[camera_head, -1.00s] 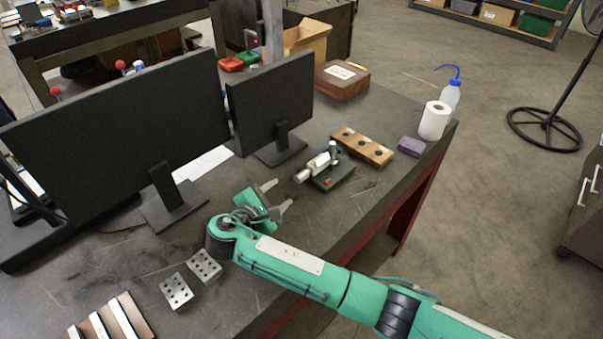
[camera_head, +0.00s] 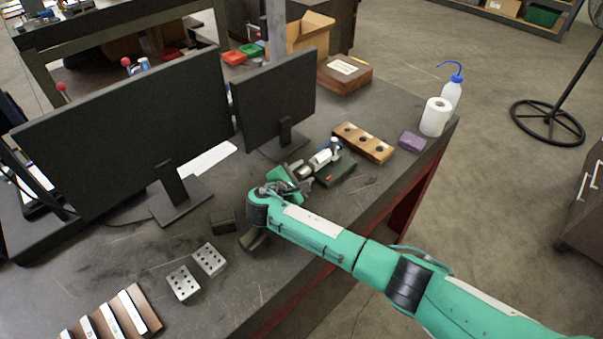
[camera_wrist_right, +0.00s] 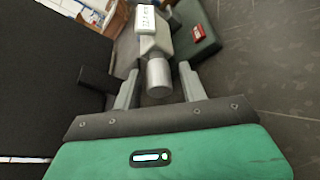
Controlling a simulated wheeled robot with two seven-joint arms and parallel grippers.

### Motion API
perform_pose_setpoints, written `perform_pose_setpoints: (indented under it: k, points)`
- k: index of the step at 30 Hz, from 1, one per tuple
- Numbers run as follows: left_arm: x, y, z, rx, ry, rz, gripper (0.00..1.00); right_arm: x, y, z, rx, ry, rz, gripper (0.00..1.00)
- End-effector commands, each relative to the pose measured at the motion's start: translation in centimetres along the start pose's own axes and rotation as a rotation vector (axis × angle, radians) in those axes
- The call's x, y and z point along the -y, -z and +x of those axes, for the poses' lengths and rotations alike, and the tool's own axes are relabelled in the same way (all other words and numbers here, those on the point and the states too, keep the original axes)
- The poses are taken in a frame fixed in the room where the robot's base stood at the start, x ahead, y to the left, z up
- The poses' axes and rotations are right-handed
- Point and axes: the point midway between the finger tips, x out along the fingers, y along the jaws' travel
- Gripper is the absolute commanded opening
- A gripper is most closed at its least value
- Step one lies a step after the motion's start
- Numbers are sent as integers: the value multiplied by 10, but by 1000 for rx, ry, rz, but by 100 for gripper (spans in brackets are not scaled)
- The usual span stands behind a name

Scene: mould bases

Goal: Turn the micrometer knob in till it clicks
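My right gripper (camera_wrist_right: 157,72) is open, one finger on each side of the knob. Gaps show between the knob and both fingers, so it is not gripped. In the head view my right gripper (camera_head: 303,178) is at the knob end and partly hides it. My left gripper is not in view.
Two monitors (camera_head: 125,130) stand on the left; the smaller one (camera_head: 275,100) is close behind the gripper. A wooden block with holes (camera_head: 363,143), a purple block (camera_head: 412,141), a paper roll (camera_head: 435,117) and a bottle (camera_head: 452,95) are right. Drilled metal blocks (camera_head: 208,259) lie nearer.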

Motion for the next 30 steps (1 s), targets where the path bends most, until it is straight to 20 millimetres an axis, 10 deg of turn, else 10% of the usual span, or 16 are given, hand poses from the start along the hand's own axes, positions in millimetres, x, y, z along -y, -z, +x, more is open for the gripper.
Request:
perform_pose_setpoints:
  k: [6, 30]
  points:
    - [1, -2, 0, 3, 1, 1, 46, 0, 0, 0, 0, 0, 0, 1]
    - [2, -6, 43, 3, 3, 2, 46, -1, -1, 0, 2, -143, 345, 1]
